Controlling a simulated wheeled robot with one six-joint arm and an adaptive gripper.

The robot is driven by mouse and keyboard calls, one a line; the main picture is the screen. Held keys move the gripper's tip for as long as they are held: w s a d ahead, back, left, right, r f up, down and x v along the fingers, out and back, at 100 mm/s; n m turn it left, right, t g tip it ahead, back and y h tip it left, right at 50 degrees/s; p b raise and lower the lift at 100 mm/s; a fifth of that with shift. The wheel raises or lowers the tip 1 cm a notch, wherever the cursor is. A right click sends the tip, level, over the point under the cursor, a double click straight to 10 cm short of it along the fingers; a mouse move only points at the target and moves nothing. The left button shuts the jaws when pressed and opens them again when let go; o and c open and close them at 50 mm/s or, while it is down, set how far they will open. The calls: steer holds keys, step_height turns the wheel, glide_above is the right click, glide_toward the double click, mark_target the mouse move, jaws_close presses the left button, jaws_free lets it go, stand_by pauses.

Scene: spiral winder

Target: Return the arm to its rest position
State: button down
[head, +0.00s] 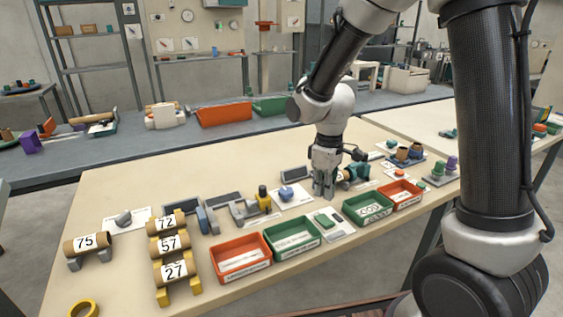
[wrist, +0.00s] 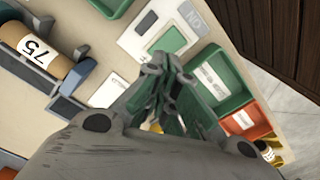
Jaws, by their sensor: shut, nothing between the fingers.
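My gripper (head: 323,194) points down over the long beige table in the head view, just behind the row of bins. Its fingers are together and hold nothing. In the wrist view my gripper (wrist: 168,82) is shut in the middle of the frame. A white panel with a green pad (wrist: 168,44) lies beyond the fingertips; this panel (head: 332,222) also shows in front of the gripper in the head view. My arm is bent, its forearm coming down from the upper right. Whether the fingertips touch the table cannot be told.
Orange bins (head: 240,270) (head: 401,203) and green bins (head: 292,247) (head: 367,217) line the front edge. A teal device (head: 355,172) stands close right of the gripper. Numbered rolls (head: 173,270) sit at left. A bare beige strip (head: 200,165) runs along the back.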

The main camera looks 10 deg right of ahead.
steer(key=s, duration=0.1)
steer(key=s+d+m+g, duration=0.1)
steer(key=s, duration=0.1)
steer(key=shift+s+d+m+h, duration=0.25)
steer(key=shift+s+m+h, duration=0.05)
steer(key=shift+m, duration=0.1)
steer(key=s+d+r+m+t, duration=0.2)
steer(key=s+d+r, duration=0.4)
steer(key=r, duration=0.3)
steer(key=s+d+r+m+t, duration=0.3)
steer(key=s+d+r+m, duration=0.2)
steer(key=s+d+r, duration=0.2)
step_height(320, 180, up, 3)
steer(key=shift+s+d+f+m, duration=0.15)
steer(key=shift+s+m, duration=0.15)
steer(key=shift+s, duration=0.85)
